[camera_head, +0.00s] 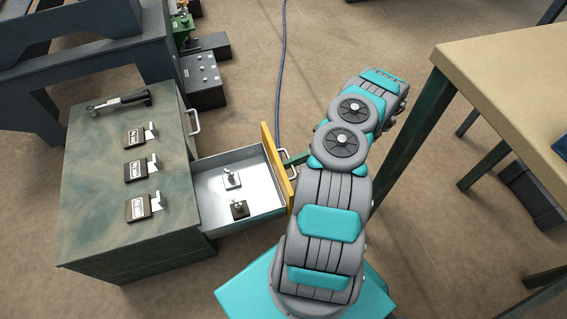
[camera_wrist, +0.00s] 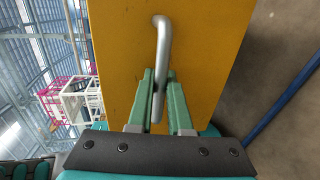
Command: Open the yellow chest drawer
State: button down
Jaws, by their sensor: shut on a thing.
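The yellow drawer (camera_head: 278,169) of the green chest (camera_head: 92,222) is pulled out to the right in the head view, and its grey interior shows. Its yellow front also fills the middle of the wrist view (camera_wrist: 205,50). A silver bar handle (camera_wrist: 163,45) stands on that front. My gripper (camera_wrist: 162,85) has its two green fingers around the lower part of the handle and is shut on it. In the head view my gripper (camera_head: 293,160) is at the drawer front, partly hidden by my arm.
Two small parts, one light (camera_head: 231,180) and one dark (camera_head: 239,210), lie in the drawer. Several dark plates and a tool (camera_head: 120,101) lie on the chest top. A table (camera_head: 510,80) stands right of my arm. A blue cable (camera_head: 282,70) crosses the floor.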

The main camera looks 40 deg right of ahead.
jog(key=shift+d+f, duration=0.1)
jog(key=shift+d, duration=0.15)
jog(key=c, duration=0.9)
grip_release()
jog(key=shift+o, duration=0.2)
jog(key=v, duration=0.7)
jog(key=shift+d, duration=0.35)
jog(key=shift+s, duration=0.15)
